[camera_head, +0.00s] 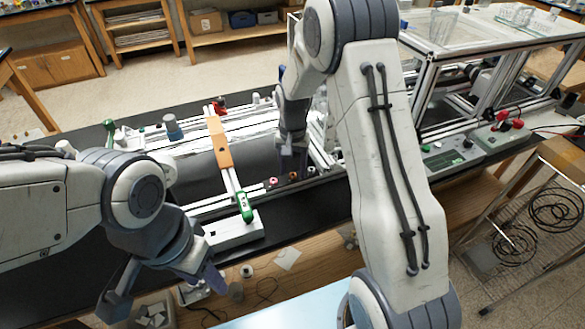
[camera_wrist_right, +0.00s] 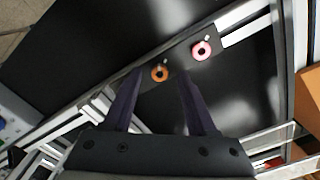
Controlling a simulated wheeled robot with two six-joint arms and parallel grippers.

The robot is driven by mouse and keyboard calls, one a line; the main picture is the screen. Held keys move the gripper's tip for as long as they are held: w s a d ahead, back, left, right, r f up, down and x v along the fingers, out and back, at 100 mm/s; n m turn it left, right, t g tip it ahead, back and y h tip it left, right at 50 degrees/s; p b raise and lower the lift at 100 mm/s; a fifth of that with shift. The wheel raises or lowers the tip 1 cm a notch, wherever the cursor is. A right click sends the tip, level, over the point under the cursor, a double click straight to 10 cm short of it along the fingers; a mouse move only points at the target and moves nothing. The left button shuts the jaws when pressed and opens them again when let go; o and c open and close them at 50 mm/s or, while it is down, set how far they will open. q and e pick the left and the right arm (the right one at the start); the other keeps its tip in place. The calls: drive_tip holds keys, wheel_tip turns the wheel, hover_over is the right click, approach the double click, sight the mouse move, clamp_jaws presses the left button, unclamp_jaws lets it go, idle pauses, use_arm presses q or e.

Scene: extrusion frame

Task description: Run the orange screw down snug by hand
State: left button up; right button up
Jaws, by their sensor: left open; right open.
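The orange screw (camera_wrist_right: 159,74) shows as an orange ring with a dark centre in the right wrist view, set in a dark plate on the frame. It lies between and just beyond the fingertips of my right gripper (camera_wrist_right: 158,76), which is open and empty. In the head view the right gripper (camera_head: 293,165) points down above the frame's near right corner. A pink screw (camera_wrist_right: 201,50) sits in the same plate, up and right of the orange one; it also shows in the head view (camera_head: 273,182). My left gripper (camera_head: 165,288) is open and empty near the bench's front edge.
A blue-grey knob (camera_head: 173,127) stands behind. A control box (camera_head: 450,158) and a large glass-topped enclosure stand at the right.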

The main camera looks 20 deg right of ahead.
sight(293, 176)
wheel_tip(293, 176, up, 10)
drive_tip(key=b, duration=0.1)
idle(0.5)
